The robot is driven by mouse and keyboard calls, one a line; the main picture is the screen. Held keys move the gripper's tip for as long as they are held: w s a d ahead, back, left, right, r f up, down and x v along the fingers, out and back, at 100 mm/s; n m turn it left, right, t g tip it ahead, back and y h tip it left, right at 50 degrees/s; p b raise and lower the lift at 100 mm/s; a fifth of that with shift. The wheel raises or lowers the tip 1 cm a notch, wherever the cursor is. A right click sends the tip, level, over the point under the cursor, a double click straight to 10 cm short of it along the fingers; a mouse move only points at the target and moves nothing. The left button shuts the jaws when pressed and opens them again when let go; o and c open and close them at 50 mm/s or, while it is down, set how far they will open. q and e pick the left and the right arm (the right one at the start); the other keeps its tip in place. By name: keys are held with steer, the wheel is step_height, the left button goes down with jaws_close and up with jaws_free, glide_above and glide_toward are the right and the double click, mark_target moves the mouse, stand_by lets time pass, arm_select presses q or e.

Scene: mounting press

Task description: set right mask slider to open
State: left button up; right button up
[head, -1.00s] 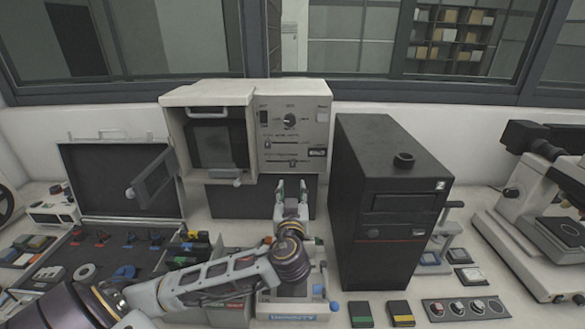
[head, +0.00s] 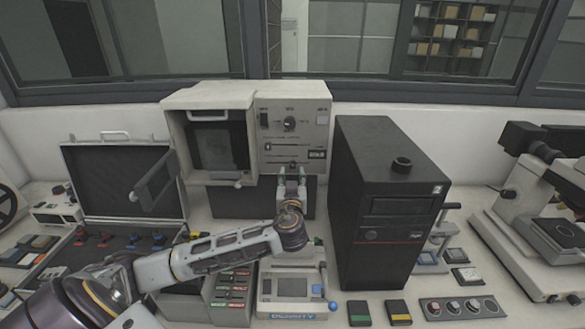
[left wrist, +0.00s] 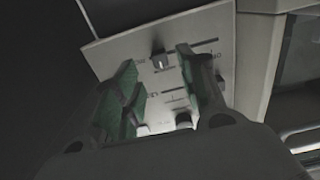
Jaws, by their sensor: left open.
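The beige control panel (head: 321,138) of the bench machine carries two horizontal sliders. The upper slider knob (head: 268,147) stands at the left end of its slot. The lower slider knob (head: 293,164) stands near mid-slot, just above my left gripper's tips; it also shows in the left wrist view (left wrist: 160,61). I cannot tell which is the right mask slider. My left gripper (head: 291,173) is open and empty, pointing at the panel from below. In the left wrist view its green-padded fingers (left wrist: 158,80) appear on either side of the lower knob; contact cannot be told.
A black tower case (head: 385,215) stands close to the right of the gripper. The machine's screen housing (head: 175,105) is to the left of the panel, with an open case (head: 115,180) beside it. A device with a blue-knobbed lever (head: 292,308) sits below the forearm.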

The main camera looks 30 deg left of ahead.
mark_target(293, 167)
arm_select(q)
steer(key=shift+p+x, duration=0.55)
steer(key=shift+x, duration=2.05)
steer(key=shift+c, duration=0.5)
jaws_close()
